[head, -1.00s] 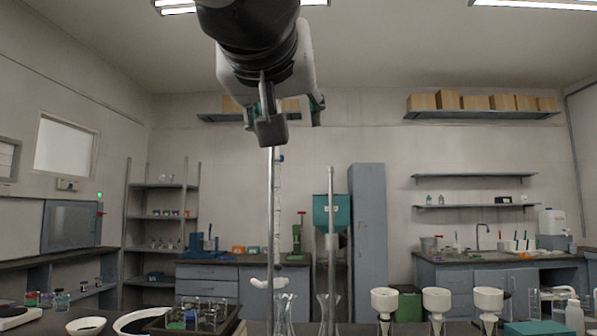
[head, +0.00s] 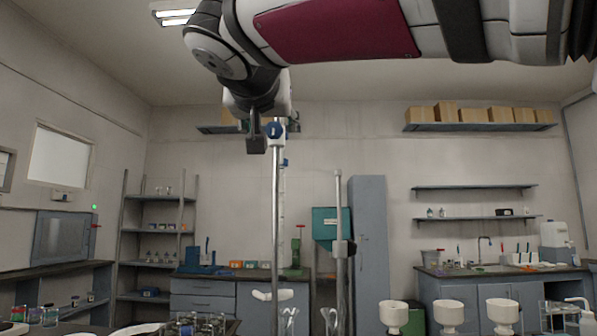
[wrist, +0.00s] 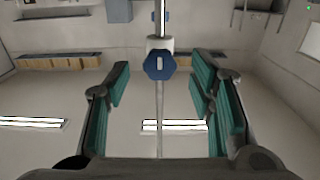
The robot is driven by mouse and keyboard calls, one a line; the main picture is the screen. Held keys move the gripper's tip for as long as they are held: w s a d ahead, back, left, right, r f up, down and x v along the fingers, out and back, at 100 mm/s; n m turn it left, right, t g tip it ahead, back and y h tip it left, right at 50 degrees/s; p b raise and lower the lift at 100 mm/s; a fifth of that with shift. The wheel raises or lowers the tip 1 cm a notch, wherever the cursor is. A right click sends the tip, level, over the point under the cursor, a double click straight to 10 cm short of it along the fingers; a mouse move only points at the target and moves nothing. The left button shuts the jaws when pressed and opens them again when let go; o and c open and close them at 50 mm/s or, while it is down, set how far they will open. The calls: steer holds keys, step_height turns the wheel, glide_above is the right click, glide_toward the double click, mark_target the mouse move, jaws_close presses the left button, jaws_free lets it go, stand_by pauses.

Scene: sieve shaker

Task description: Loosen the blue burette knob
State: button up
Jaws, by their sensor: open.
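The blue knob (head: 274,130) is near the top of an upright metal rod (head: 275,220). In the wrist view the lobed knob (wrist: 159,66) faces the camera, with a white bar across its middle and a pale clamp body behind it. My gripper (wrist: 160,85) is open, with teal-padded fingers to the left and right of the knob and visible gaps on both sides. I cannot tell whether the knob lies within the finger depth. In the head view my gripper (head: 256,138) shows just left of the knob. A thin graduated burette tube (head: 282,190) hangs beside the rod.
A second metal rod (head: 340,230) stands to the right. Flasks (head: 289,320) and white funnels (head: 450,312) stand low at the front. The air around the knob looks clear. Wall shelves with boxes (head: 480,115) are far behind.

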mark_target(275, 131)
steer(key=shift+w+d, duration=0.1)
steer(key=shift+w, duration=1.05)
jaws_close()
